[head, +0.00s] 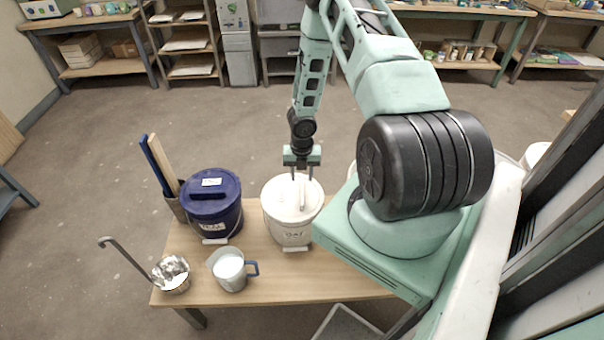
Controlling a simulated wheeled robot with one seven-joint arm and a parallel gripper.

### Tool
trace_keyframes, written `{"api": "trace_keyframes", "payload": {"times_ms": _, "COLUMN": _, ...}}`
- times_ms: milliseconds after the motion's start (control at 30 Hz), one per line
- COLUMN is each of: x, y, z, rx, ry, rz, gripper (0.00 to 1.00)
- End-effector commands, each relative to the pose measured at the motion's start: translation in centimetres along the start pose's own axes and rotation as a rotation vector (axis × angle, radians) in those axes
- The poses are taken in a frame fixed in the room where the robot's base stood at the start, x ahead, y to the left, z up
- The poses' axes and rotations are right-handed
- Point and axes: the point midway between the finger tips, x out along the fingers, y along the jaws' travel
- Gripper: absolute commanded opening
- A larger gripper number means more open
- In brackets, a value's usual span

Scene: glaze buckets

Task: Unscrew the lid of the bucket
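A white bucket (288,234) with a dark-lettered label stands upright on the wooden table. Its white lid (280,190) is seated on top and has a raised bar grip (302,198) across it. My gripper (301,177) points down over the far part of this lid. Its two thin fingers are apart, close to the far end of the bar. I cannot tell whether they touch it. A second bucket, dark blue (228,222), stands to the left with its own blue lid (211,190) on.
The table front (310,285) is clear.

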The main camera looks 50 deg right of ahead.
Motion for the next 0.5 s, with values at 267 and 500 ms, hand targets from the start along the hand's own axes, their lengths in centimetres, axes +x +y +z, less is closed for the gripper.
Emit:
{"api": "trace_keyframes", "payload": {"times_ms": 267, "x": 2.5, "y": 0.0, "z": 0.0, "rx": 0.002, "ry": 0.0, "rz": 0.0, "gripper": 0.4}}
{"api": "trace_keyframes", "payload": {"times_ms": 500, "x": 4.4, "y": 0.0, "z": 0.0, "rx": 0.0, "ry": 0.0, "rz": 0.0, "gripper": 0.4}}
